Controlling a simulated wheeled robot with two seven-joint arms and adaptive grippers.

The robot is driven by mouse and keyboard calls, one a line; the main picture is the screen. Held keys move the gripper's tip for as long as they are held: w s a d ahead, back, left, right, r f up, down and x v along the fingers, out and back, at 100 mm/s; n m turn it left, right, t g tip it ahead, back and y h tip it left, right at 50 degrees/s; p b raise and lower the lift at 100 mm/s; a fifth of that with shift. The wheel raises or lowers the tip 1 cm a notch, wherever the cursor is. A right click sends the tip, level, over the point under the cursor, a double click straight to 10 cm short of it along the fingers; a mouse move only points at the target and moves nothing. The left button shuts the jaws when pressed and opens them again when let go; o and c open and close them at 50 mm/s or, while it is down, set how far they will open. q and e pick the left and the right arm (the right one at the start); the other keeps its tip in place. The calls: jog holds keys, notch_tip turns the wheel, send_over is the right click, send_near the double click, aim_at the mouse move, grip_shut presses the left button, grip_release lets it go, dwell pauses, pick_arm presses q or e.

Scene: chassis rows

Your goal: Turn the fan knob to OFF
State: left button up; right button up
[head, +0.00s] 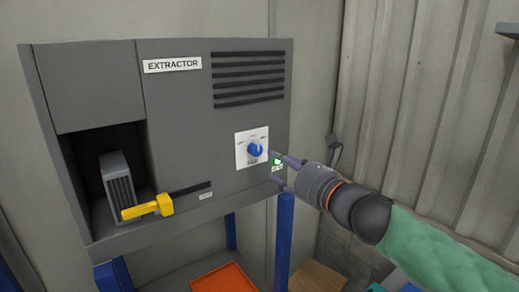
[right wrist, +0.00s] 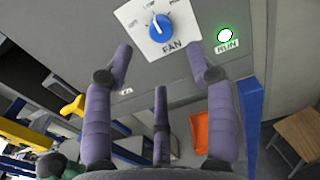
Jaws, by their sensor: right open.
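The blue fan knob (head: 255,149) sits on a white square plate (head: 242,158) on the front of the grey extractor box. The right wrist view shows the knob (right wrist: 163,27) above the word FAN, with a white pointer mark toward its upper left. The small labels around it are too blurred to read surely. My right gripper (head: 273,168) is open and empty, just right of and below the knob. In the right wrist view its purple fingers (right wrist: 160,62) are spread below the knob, apart from it. My left gripper is not in view.
A green RUN light (head: 277,161) glows beside the plate, close to my right fingers. A yellow-handled lever (head: 150,207) juts out at the lower left of the extractor box (head: 190,110). Blue posts (head: 284,235) and an orange tray (head: 224,279) are below. Corrugated wall is at right.

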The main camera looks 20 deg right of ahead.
aim_at(258, 152)
jog(key=x, duration=0.9)
jog(key=shift+w+f, duration=0.15)
jog(key=shift+w, duration=0.05)
grip_shut()
